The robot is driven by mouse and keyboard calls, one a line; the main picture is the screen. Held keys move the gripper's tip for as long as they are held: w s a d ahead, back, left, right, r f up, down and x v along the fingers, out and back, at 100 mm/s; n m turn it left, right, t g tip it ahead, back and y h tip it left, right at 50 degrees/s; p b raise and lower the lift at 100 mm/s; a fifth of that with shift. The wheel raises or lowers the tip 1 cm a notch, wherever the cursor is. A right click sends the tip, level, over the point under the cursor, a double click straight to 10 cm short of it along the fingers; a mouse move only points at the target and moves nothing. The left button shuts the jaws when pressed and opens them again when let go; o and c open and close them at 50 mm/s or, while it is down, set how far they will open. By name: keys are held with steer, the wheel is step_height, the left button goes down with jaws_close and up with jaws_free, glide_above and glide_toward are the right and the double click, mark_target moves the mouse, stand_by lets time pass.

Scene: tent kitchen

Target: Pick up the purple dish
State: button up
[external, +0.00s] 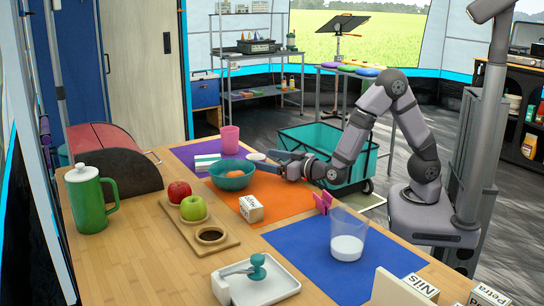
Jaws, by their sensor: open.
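I cannot make out a clear purple dish on the table. A flat purple-blue round thing (369,72) lies on the small back table; whether it is a dish I cannot tell. My gripper (272,161) is open and reaches left over the far part of the wooden table, just right of a teal bowl (234,182) with something orange in it. A small pale round thing (256,156) shows at the fingertips, partly hidden. I cannot tell whether the fingers touch it.
A purple mat (186,152), orange mat (270,207) and blue mat (300,243) lie on the table. Near the gripper stand a pink cup (230,139) and a name block (249,208). A green pitcher (90,205), fruit board (177,228) and glass (347,240) stand nearer.

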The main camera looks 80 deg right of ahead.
steer(key=shift+x, duration=0.95)
steer(key=c, duration=1.1)
steer(key=shift+c, duration=0.2)
